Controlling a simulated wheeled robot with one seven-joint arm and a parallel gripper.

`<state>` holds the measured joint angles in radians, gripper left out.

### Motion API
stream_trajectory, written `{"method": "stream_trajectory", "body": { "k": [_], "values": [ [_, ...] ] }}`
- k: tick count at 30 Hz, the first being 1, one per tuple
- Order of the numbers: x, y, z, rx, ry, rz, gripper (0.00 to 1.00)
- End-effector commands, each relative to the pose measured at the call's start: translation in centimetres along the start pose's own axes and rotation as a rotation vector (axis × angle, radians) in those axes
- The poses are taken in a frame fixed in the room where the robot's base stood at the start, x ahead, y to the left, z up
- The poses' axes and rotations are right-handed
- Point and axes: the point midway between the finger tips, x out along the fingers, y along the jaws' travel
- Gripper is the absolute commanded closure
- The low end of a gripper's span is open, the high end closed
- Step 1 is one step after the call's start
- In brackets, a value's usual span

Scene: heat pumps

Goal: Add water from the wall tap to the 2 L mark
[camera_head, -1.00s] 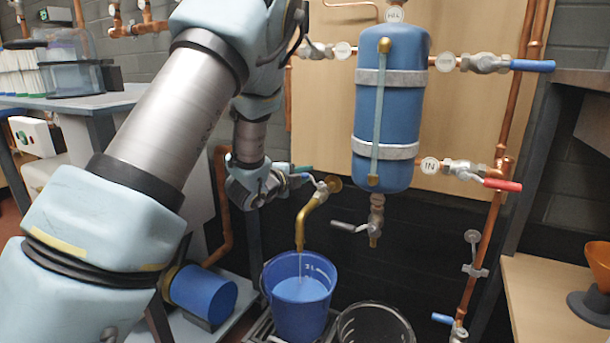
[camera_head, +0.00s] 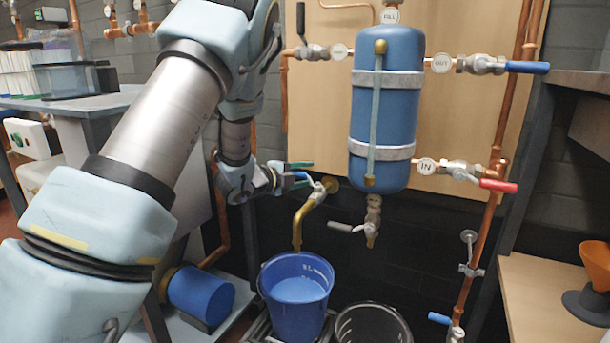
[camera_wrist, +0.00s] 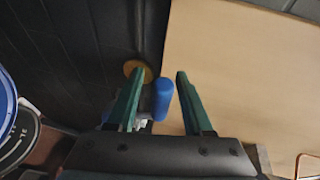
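The blue bucket (camera_head: 297,319) stands under the brass wall tap (camera_head: 304,222) and holds pale blue water (camera_head: 299,290). White level marks show on its inner wall, too small to read surely against the water line. No stream shows below the spout. The tap's blue lever (camera_head: 300,184) is beside my gripper (camera_head: 303,170). In the wrist view, the blue lever (camera_wrist: 162,98) lies between the two green fingers of my gripper (camera_wrist: 160,80). The fingers are apart, with a gap showing to the right of the lever. The brass wall flange (camera_wrist: 138,70) is behind the left finger.
A blue tank (camera_head: 385,110) with several valves hangs on the wooden panel to the right. A black bucket (camera_head: 372,328) stands right of the blue one. A blue pump (camera_head: 200,295) sits at lower left. An orange funnel (camera_head: 596,266) stands on the right bench.

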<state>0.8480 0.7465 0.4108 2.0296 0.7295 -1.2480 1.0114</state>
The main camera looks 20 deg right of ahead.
Motion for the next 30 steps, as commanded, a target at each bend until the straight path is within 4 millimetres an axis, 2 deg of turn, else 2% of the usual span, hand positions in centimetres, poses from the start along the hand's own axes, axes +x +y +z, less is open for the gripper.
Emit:
{"method": "stream_trajectory", "body": {
  "k": [8, 21, 30],
  "values": [
    [-0.4, -0.1, 0.0, 0.0, -0.001, -0.001, 0.49],
    [-6.7, -0.1, 0.1, -0.001, -0.002, 0.0, 0.49],
    [-7.5, 0.0, 0.0, 0.0, 0.0, 0.0, 0.49]
  ]
}}
